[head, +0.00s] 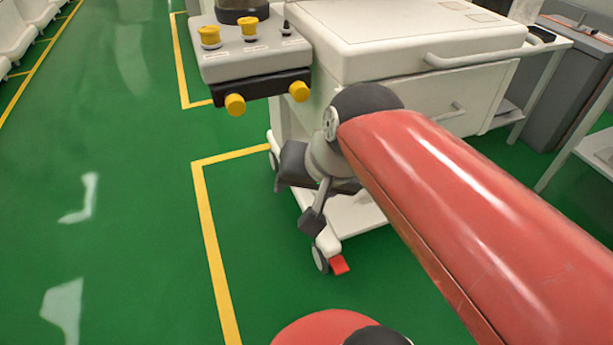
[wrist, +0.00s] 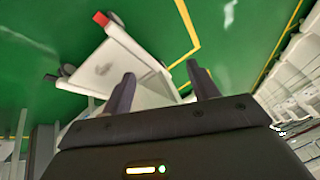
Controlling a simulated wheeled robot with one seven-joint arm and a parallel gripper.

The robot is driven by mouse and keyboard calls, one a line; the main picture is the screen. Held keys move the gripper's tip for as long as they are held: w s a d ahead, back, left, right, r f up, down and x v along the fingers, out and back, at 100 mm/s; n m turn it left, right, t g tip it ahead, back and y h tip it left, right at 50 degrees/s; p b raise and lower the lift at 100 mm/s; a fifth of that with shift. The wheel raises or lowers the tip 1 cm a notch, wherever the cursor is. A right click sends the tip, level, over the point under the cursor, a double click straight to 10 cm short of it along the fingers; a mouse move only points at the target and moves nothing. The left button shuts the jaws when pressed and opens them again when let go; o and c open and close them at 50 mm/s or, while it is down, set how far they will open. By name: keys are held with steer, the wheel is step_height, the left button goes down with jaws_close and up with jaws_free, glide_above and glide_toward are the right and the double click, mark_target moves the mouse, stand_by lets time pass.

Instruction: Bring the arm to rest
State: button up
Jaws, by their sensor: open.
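My red arm reaches from the lower right of the head view toward the white cart (head: 390,50). Its dark wrist end hangs in front of the cart's lower part, and the arm hides some of the cart. In the wrist view my gripper (wrist: 161,76) shows two dark fingers set well apart. Nothing is between them, so it is open and empty. Beyond the fingers the wrist view shows the cart's white base (wrist: 108,70) and the green floor.
A control box (head: 250,58) with yellow knobs juts from the cart's left side. A caster with a red brake tab (head: 340,264) stands below. A grey cabinet (head: 570,85) and white table are at right. Open green floor (head: 110,200) lies left, with yellow lines.

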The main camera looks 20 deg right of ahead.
steer(key=s+f+n, duration=0.1)
steer(key=n, duration=0.1)
steer(key=s+d+f+n+h, duration=0.1)
steer(key=s+f+n, duration=0.1)
steer(key=shift+s+f+n, duration=0.2)
steer(key=shift+n, duration=0.1)
steer(key=shift+c, duration=0.2)
stand_by(0.9)
